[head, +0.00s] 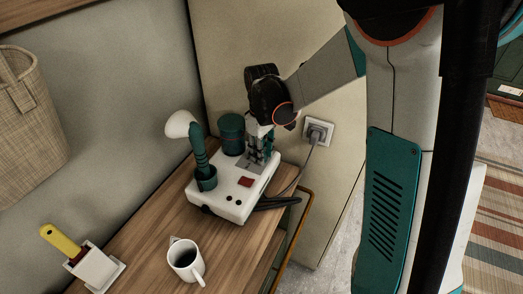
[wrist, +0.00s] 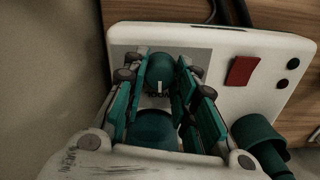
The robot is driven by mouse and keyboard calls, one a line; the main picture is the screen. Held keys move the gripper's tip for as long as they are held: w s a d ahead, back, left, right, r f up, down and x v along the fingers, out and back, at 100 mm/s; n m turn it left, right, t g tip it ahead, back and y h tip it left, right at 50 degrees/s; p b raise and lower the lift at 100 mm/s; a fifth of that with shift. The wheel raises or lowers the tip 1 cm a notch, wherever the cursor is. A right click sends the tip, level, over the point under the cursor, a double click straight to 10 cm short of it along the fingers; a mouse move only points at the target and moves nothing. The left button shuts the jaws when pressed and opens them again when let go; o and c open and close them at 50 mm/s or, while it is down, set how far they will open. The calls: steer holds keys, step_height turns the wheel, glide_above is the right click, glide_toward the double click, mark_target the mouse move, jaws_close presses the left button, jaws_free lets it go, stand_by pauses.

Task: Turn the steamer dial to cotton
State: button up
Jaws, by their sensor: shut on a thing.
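The steamer is a white base unit (head: 228,203) on the wooden bench, with a grey panel around its dial. In the wrist view the round teal dial (wrist: 160,69) carries a white pointer mark on the side towards my palm. My gripper (head: 259,158) points down over the back right of the base. In the wrist view my gripper (wrist: 162,72) has one finger on each side of the dial and is shut on it. The fingers hide the dial in the head view.
A teal tank (head: 231,134) and a steam wand in a holder (head: 206,180) stand close beside my gripper. A red switch (head: 245,182) is in front. A white mug (head: 186,261) and a yellow-handled brush (head: 62,243) are nearer. A cord runs to the wall socket (head: 318,132).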

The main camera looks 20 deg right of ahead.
steer(key=m, duration=1.2)
steer(key=shift+m, duration=0.3)
stand_by(0.4)
steer(key=o, duration=1.1)
steer(key=shift+s, duration=0.1)
